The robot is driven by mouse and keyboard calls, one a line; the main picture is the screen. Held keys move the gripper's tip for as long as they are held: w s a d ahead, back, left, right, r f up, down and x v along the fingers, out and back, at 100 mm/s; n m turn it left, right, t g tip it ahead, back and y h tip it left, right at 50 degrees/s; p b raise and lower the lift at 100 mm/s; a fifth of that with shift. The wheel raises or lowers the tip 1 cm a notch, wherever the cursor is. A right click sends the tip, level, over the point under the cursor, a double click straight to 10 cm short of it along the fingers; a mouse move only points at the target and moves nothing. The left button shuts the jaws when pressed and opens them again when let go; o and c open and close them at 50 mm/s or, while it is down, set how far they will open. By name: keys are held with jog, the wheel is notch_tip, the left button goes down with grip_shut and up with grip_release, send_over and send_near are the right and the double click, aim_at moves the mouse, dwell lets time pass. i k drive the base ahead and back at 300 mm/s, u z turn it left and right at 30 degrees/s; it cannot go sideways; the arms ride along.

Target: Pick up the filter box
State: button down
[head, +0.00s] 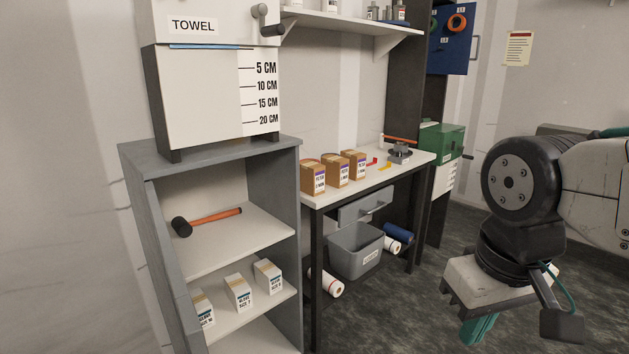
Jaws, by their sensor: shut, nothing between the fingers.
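Three brown filter boxes with white and purple labels stand upright in a row on the white bench: the left one (312,178), the middle one (337,171) and the right one (357,165). Their label print is too small to read surely, so I cannot tell which one is meant. My gripper (480,327) hangs at the lower right, in front of and well to the right of the bench. It is shut and empty, pointing down, far from the boxes. Its fingertips are partly hidden by its own body.
A grey shelf unit (223,149) stands left of the bench, holding a hammer (210,221) and white glove boxes (238,293). Small red and yellow parts and a burner-like device (400,153) lie right of the boxes. A grey bin (356,250) is below. A shelf (345,22) overhangs the bench.

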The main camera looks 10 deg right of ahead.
aim_at(312, 174)
jog(key=z, duration=0.15)
jog(key=i, duration=0.6)
jog(key=z, duration=0.5)
jog(key=i, duration=1.35)
jog(key=z, duration=0.1)
